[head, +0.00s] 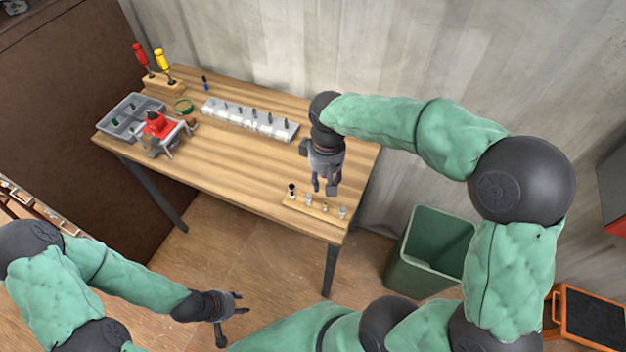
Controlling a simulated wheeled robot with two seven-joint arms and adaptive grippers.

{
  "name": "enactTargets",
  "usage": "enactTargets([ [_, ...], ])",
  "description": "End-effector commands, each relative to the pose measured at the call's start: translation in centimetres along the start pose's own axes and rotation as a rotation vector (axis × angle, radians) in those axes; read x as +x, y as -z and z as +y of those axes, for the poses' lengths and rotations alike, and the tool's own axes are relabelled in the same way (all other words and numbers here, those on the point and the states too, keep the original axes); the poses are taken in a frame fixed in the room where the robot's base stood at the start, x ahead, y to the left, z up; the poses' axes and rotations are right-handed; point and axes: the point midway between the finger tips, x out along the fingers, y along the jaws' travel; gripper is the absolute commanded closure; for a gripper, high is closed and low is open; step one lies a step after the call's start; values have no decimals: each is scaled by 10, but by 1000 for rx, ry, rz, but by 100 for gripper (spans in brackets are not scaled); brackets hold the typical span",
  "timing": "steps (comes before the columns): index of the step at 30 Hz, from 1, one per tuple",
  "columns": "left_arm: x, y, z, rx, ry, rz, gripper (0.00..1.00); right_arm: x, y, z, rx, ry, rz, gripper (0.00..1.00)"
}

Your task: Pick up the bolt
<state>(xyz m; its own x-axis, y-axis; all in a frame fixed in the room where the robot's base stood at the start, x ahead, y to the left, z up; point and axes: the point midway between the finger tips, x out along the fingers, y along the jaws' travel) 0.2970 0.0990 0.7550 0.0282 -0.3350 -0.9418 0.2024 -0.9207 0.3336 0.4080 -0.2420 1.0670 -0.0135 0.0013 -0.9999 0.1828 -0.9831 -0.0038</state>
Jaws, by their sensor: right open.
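Several small upright pieces stand on a narrow wooden strip (300,205) at the right front of the table; one has a black top (292,190) and others look silvery (342,212). They look like bolts or similar hardware, but are too small to tell which is the bolt. My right gripper (325,188) is open and points down just above and behind the strip, apparently holding nothing. My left gripper (238,318) is open and empty, low in front of the table and far from the strip.
The table's middle is clear. A green bin (435,240) stands right of the table.

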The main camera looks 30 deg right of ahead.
Motion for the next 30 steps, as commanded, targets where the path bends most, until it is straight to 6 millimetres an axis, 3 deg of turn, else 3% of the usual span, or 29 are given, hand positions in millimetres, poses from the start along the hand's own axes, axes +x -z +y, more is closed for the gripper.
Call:
enactTargets([
  [2,0,-3,0,0,0,-5,60,2,-1,1,1,-3,-1,60],
  [12,10,-2,-4,-1,0,-5,60,48,-1,1,2,-2,-1,60],
  [20,12,-2,-5,-1,0,-5,60,61,0,1,1,-2,1,60],
  [30,24,-2,-9,-1,0,-5,60,104,2,2,2,-1,1,60],
])
